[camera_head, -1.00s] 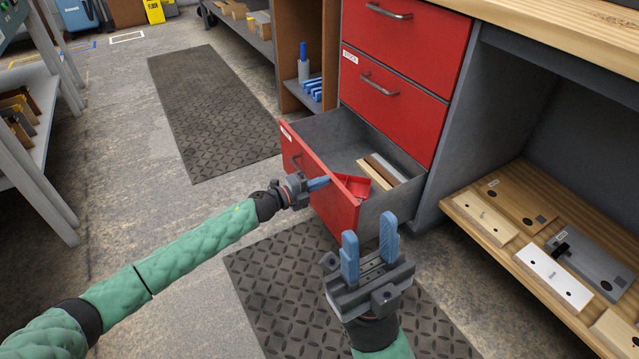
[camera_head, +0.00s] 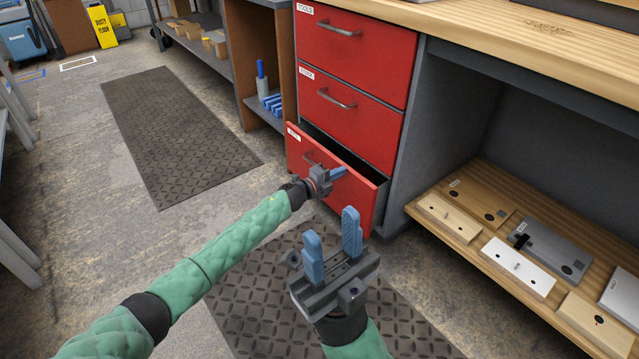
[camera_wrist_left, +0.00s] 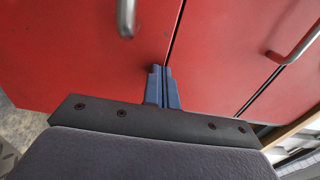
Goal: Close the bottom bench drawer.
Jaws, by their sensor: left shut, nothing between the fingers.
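The bottom bench drawer (camera_head: 345,187) has a red front and stands partly open, with a narrow dark gap behind its front. What lies inside is hidden. My left gripper (camera_head: 339,173) is shut and empty, with its fingertips at the drawer front, right of its handle. In the left wrist view the shut blue fingers (camera_wrist_left: 161,88) point at red drawer fronts; I cannot tell if they touch. My right gripper (camera_head: 332,245) is open and empty, fingers pointing up, below and in front of the drawer.
Two shut red drawers, the middle one (camera_head: 345,115) and the top one (camera_head: 360,45), sit above. To the right a wooden shelf (camera_head: 465,232) under the bench holds several plates and boards. A dark floor mat (camera_head: 170,135) lies at the left.

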